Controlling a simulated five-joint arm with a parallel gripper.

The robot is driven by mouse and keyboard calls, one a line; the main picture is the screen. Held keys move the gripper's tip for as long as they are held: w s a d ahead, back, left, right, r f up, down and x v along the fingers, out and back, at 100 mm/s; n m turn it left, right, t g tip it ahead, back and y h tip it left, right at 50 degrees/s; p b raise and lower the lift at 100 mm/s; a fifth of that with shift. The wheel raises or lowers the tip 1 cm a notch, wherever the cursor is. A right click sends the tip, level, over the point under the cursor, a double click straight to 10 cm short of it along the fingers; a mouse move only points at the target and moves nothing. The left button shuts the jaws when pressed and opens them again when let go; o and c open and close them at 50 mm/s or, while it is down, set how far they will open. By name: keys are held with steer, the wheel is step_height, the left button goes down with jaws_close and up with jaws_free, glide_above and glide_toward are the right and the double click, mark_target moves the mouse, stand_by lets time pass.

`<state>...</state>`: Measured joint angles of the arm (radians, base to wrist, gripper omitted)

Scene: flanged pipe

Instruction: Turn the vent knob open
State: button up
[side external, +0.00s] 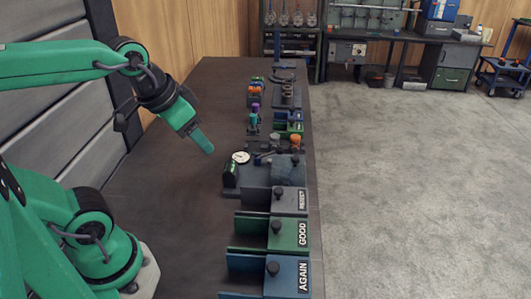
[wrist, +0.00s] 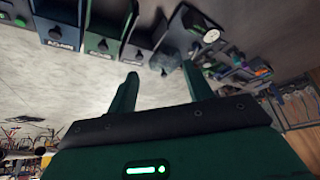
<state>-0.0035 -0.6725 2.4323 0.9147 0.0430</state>
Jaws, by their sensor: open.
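My gripper (side external: 205,146) hangs in the air over the dark bench, left of the row of fixtures, tilted down and to the right. In the wrist view its two green fingers (wrist: 158,70) are apart with nothing between them. A white-faced gauge (side external: 240,157) stands beside a grey body (side external: 286,167); the gauge also shows in the wrist view (wrist: 211,35). Just behind are an orange knob-like part (side external: 295,140) and a grey one (side external: 274,138). I cannot tell which part is the vent knob, or its setting. My gripper touches none of these.
Bins labelled REJECT (side external: 289,200), GOOD (side external: 288,233) and AGAIN (side external: 287,274) line the bench's near right side, each with a black knob. Small coloured parts (side external: 254,96) stand farther back. The left part of the bench (side external: 175,190) is clear.

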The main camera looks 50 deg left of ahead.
steer(key=w+a+m+g, duration=0.2)
steer(key=w+m+g, duration=0.15)
steer(key=w, duration=1.65)
steer(key=w+f+m, duration=0.1)
steer(key=w+f, duration=0.3)
steer(key=f, duration=0.1)
steer(key=w+a+f+m+g, duration=0.1)
steer(key=w+f+m, duration=0.1)
steer(key=w+f, duration=0.2)
steer(key=w+a+f+m+g, duration=0.1)
steer(key=w+f+m, duration=0.1)
steer(key=w+f, duration=0.3)
steer(key=shift+w+f, duration=0.3)
steer(key=shift+w, duration=0.4)
steer(key=shift+w+f, duration=0.2)
steer(key=shift+f, duration=0.15)
steer(key=shift+f, duration=0.1)
steer(key=shift+f, duration=3.8)
